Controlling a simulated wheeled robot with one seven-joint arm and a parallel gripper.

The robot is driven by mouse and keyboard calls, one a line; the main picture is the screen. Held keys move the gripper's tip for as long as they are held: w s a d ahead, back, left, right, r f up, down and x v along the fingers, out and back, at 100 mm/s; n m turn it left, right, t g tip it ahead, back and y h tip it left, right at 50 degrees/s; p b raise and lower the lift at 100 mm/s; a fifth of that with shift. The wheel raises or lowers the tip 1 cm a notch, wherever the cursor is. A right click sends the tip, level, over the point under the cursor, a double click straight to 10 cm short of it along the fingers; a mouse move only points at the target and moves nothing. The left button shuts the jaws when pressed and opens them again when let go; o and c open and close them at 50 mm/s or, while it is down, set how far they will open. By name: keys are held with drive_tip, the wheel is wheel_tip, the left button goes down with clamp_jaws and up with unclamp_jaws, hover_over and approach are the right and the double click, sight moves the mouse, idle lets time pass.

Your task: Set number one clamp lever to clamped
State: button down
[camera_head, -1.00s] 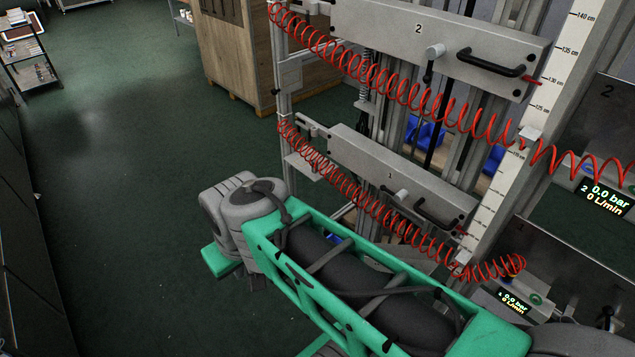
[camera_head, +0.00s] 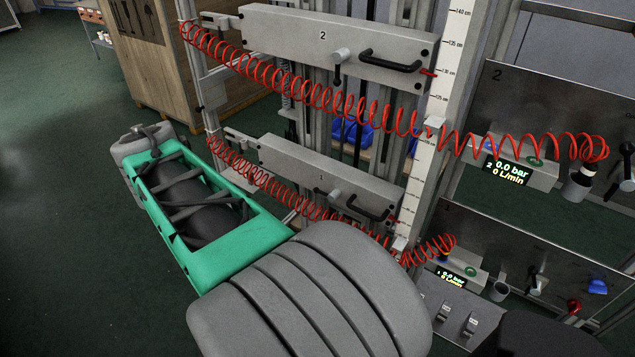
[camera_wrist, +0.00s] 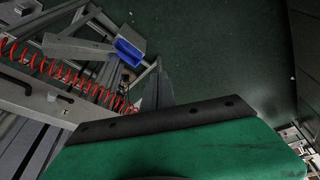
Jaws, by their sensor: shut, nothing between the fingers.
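The number one clamp lever (camera_head: 335,194) is a small pale grey lever on the lower grey carriage plate (camera_head: 285,165), which is marked 1. It sits left of a black bar handle (camera_head: 368,209). It is small here, and its exact setting is hard to read. In the wrist view, my gripper (camera_wrist: 164,85) shows as a dark tapered shape beyond the green, black-edged housing. Its fingers are together and hold nothing. It is apart from the lever.
The upper carriage plate (camera_head: 285,35), marked 2, carries a similar lever (camera_head: 339,65) and handle. Red coiled hoses (camera_head: 300,90) hang across both plates. A measuring scale (camera_head: 425,150) and instrument panels (camera_head: 560,120) stand right. A wooden cabinet (camera_head: 150,60) stands behind; open floor lies left.

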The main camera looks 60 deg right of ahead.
drive_tip(key=s+d+r+m+g, duration=0.1)
drive_tip(key=s+d+m, duration=0.2)
drive_tip(key=d, duration=0.5)
drive_tip(key=s+d+r+m+g+h, duration=0.1)
drive_tip(key=s+d+m, duration=0.3)
drive_tip(key=d, duration=0.5)
drive_tip(key=s+d+r+m+g+p, duration=0.1)
drive_tip(key=s+d+m, duration=0.3)
drive_tip(key=d, duration=0.5)
drive_tip(key=shift+s+r+h, duration=0.3)
drive_tip(key=shift+s+r, duration=0.15)
drive_tip(key=shift+s, duration=0.6)
drive_tip(key=x, duration=0.4)
drive_tip(key=p+x, duration=0.1)
drive_tip(key=x, duration=0.4)
drive_tip(key=p+x, duration=0.1)
drive_tip(key=x, duration=0.4)
drive_tip(key=shift+a, duration=0.3)
